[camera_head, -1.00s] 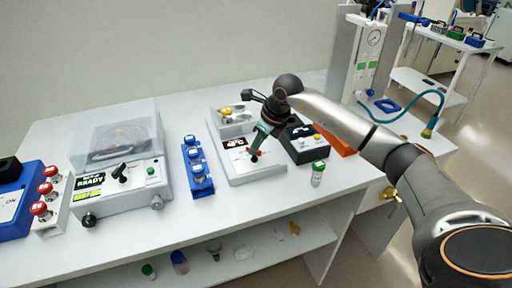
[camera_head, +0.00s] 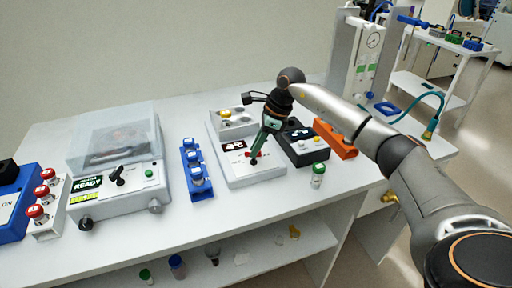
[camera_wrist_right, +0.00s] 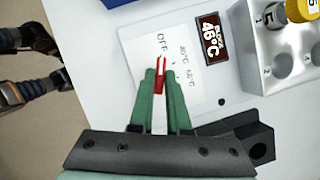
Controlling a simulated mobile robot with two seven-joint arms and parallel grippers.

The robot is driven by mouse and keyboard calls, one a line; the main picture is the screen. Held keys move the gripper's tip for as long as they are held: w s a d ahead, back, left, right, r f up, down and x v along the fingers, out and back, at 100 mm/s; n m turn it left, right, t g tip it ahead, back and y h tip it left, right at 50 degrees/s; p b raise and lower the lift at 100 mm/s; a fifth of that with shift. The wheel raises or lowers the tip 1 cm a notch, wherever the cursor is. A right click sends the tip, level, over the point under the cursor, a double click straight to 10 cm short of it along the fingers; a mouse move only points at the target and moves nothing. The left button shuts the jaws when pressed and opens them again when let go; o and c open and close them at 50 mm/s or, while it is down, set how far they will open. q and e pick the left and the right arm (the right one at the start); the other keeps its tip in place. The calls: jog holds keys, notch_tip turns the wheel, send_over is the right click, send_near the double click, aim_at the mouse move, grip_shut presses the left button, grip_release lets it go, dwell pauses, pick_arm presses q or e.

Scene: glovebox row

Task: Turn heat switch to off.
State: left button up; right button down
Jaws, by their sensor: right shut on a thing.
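The heater (camera_head: 262,172) is a white-topped block on the bench with a dark display (camera_wrist_right: 211,39) reading what looks like 46°C. Its red switch lever (camera_wrist_right: 160,76) stands among printed marks, OFF and temperatures, on a white label (camera_wrist_right: 185,62). In the right wrist view the lever's tip lies just below the OFF mark (camera_wrist_right: 161,43) and points roughly toward it. My right gripper (camera_wrist_right: 160,78) is shut on the lever, its green fingers on either side. In the head view the right gripper (camera_head: 255,158) is over the heater and hides part of the lever. My left gripper is not in view.
A vial rack (camera_wrist_right: 285,45) adjoins the heater. A dark box (camera_head: 303,147) and a green-capped vial (camera_head: 318,172) are right of it. A blue vial rack (camera_head: 196,171) and a clear-lidded machine (camera_head: 118,190) are left. The bench front is mostly clear.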

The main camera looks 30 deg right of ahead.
jog(key=shift+r, duration=0.1)
jog(key=c, duration=0.9)
grip_release()
jog(key=v, duration=1.2)
jog(key=shift+d+r+b, duration=0.1)
jog(key=shift+r+b, duration=0.1)
jog(key=shift+b, duration=0.2)
jog(key=shift+s+f, duration=0.1)
